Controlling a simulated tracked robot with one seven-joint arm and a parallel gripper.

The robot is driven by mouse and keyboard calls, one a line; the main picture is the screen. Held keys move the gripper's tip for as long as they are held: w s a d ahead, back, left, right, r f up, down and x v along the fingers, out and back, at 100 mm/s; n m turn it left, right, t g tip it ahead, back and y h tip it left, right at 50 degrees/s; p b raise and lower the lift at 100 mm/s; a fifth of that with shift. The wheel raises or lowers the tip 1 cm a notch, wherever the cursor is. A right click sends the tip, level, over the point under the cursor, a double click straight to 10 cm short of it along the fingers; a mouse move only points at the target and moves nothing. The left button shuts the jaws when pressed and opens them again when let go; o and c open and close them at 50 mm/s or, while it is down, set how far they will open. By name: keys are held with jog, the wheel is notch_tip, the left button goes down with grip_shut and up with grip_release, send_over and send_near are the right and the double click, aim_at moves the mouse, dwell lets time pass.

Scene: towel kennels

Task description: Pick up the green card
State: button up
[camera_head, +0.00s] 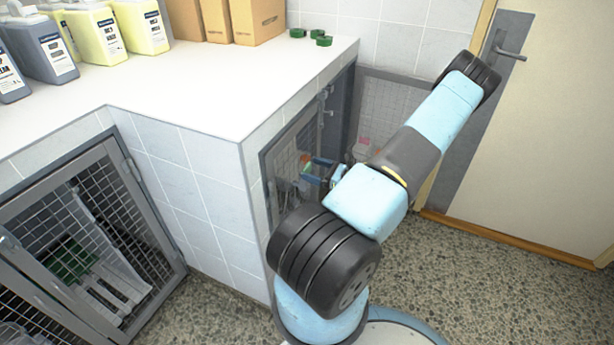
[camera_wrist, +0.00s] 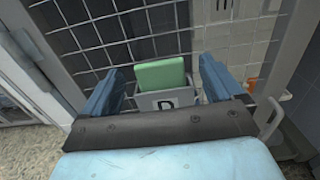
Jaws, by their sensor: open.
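The green card (camera_wrist: 161,76) stands upright in a small grey holder (camera_wrist: 160,100) marked with a letter D, in front of a wire mesh kennel door. Its top part sticks out above the holder. In the wrist view my gripper (camera_wrist: 162,70) is open, with one blue finger on each side of the card and a gap on both sides. In the head view my gripper (camera_head: 322,172) is small, beside the mesh door, and a bit of green (camera_head: 306,164) shows just left of it.
A mesh kennel door (camera_head: 302,150) is set in the tiled counter's side. An open mesh door (camera_head: 395,105) stands behind my arm. The white counter (camera_head: 190,90) carries bottles, cardboard boxes and green lids (camera_head: 324,41).

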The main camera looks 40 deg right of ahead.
aim_at(308, 167)
jog(key=x, duration=0.3)
jog(key=shift+w+a+r, duration=0.15)
jog(key=shift+r, duration=0.05)
jog(key=shift+c, duration=0.2)
jog(key=c, duration=1)
